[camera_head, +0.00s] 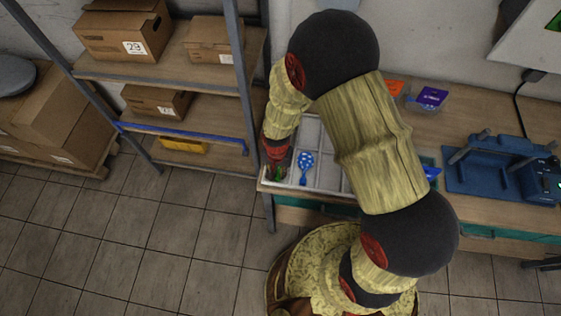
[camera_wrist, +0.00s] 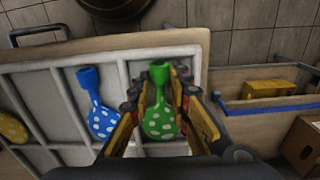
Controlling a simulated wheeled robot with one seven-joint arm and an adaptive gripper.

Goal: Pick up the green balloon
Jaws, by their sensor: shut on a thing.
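The green balloon (camera_wrist: 159,121) with white dots sits between the fingers of my gripper (camera_wrist: 158,100) in the wrist view, its neck pointing away. My gripper is shut on it, at the end compartment of the white divided tray (camera_wrist: 133,52). In the head view only a little green of the balloon (camera_head: 278,177) shows under my gripper (camera_head: 275,165), at the left end of the tray. Whether the balloon still touches the tray floor I cannot tell.
A blue dotted balloon (camera_wrist: 98,108) lies in the adjoining compartment. A yellow dotted balloon (camera_wrist: 12,128) lies further along. A shelf rack (camera_head: 245,90) with boxes stands close on the left. A blue machine (camera_head: 490,172) stands on the table's right.

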